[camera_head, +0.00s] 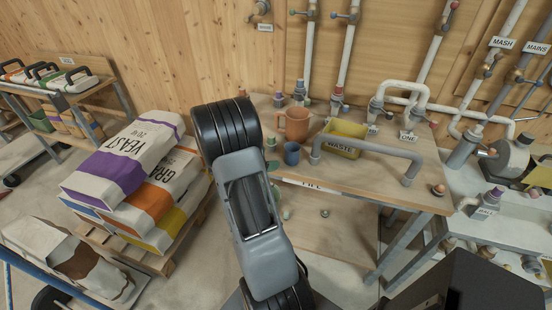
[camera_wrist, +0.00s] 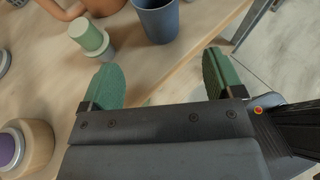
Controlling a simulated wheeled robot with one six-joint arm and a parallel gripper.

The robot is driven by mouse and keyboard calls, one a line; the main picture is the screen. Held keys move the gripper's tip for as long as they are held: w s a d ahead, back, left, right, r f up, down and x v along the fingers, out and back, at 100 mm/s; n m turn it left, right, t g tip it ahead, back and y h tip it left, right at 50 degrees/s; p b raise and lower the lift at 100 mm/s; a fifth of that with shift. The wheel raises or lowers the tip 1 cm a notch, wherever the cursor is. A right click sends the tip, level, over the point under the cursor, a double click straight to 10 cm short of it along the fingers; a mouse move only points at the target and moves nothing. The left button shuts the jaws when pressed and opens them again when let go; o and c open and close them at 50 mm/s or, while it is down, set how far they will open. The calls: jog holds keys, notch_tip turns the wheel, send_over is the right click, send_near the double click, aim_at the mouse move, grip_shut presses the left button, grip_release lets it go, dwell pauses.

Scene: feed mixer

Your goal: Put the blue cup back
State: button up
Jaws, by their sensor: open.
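The blue cup (camera_head: 292,153) stands upright near the front edge of the wooden table, beside an orange-brown jug. In the wrist view the blue cup (camera_wrist: 157,20) is at the top middle, cut off by the frame's edge. My gripper (camera_wrist: 162,82) has its two green fingers spread wide with nothing between them. The cup is beyond the fingertips and apart from them. In the head view my arm hides most of the gripper.
The brown jug (camera_head: 297,124) stands just behind the cup. A yellow bin marked WASTE (camera_head: 343,138) and a grey pipe handle (camera_head: 372,147) are to the right. A green-topped piece (camera_wrist: 88,36) stands left of the cup. Feed sacks (camera_head: 136,152) are stacked at left.

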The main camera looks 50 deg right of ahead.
jog(key=s+a+r+m+t+y, duration=0.1)
jog(key=a+r+m+t+y, duration=0.2)
jog(key=a, duration=0.8)
jog(key=s+a+r+m+t+y, duration=0.2)
jog(key=a+r+m+y, duration=0.2)
jog(key=a, duration=0.8)
jog(key=s+a+r+m+t+y, duration=0.2)
jog(key=a+m+y, duration=0.3)
jog(key=a, duration=0.6)
jog(key=shift+a+r+m+t+y, duration=0.35)
jog(key=shift+r+m+t, duration=0.45)
jog(key=shift+m, duration=0.2)
